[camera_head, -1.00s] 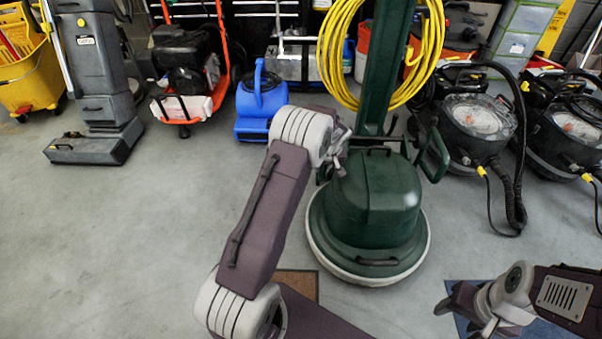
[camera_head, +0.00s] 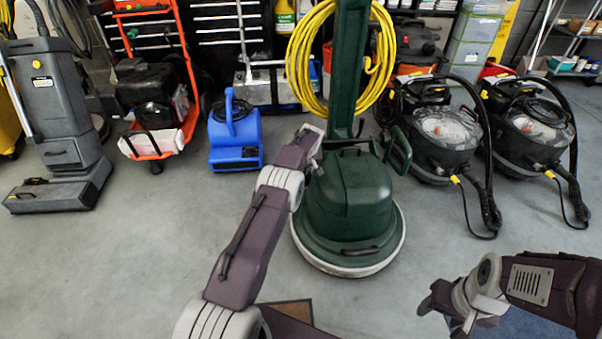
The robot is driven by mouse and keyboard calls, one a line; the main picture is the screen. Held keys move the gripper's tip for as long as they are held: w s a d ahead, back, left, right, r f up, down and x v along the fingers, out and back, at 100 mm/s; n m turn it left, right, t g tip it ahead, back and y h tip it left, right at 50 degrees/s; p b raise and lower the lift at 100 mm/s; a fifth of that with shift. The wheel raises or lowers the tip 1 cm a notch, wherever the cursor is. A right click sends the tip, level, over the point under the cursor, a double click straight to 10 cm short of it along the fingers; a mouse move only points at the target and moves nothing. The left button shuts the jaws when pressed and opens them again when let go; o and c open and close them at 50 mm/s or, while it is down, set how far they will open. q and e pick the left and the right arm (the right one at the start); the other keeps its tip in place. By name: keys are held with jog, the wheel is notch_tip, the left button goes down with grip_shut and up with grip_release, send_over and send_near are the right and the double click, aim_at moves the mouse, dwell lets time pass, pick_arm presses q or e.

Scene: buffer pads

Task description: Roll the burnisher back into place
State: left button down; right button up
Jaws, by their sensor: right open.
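The burnisher (camera_head: 348,200) is a dark green floor machine with a round white-rimmed base and a tall green column. A coiled yellow cord hangs on its column. It stands upright on the grey floor in the middle of the view. My left arm reaches up to the left side of the burnisher. Its gripper (camera_head: 316,160) is beside the green housing, close to a side handle, and its fingers are mostly hidden. My right gripper (camera_head: 440,308) is at the lower right, open and empty, well apart from the burnisher.
A brown mat (camera_head: 290,311) and a blue mat (camera_head: 520,325) lie on the floor in front. A blue blower (camera_head: 235,140), an orange-framed machine (camera_head: 155,110) and a grey upright machine (camera_head: 55,110) stand left. Black vacuums (camera_head: 435,130) stand right. Open floor lies between.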

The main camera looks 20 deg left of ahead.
pick_arm(q)
jog(key=shift+w+d, duration=0.1)
jog(key=shift+d, duration=0.05)
jog(key=c, duration=1.3)
grip_release()
jog(key=shift+o, duration=0.2)
jog(key=shift+r, duration=0.25)
jog(key=p+v, duration=0.6)
jog(key=v, duration=0.2)
jog(key=shift+r, duration=0.3)
jog(key=shift+d, duration=0.15)
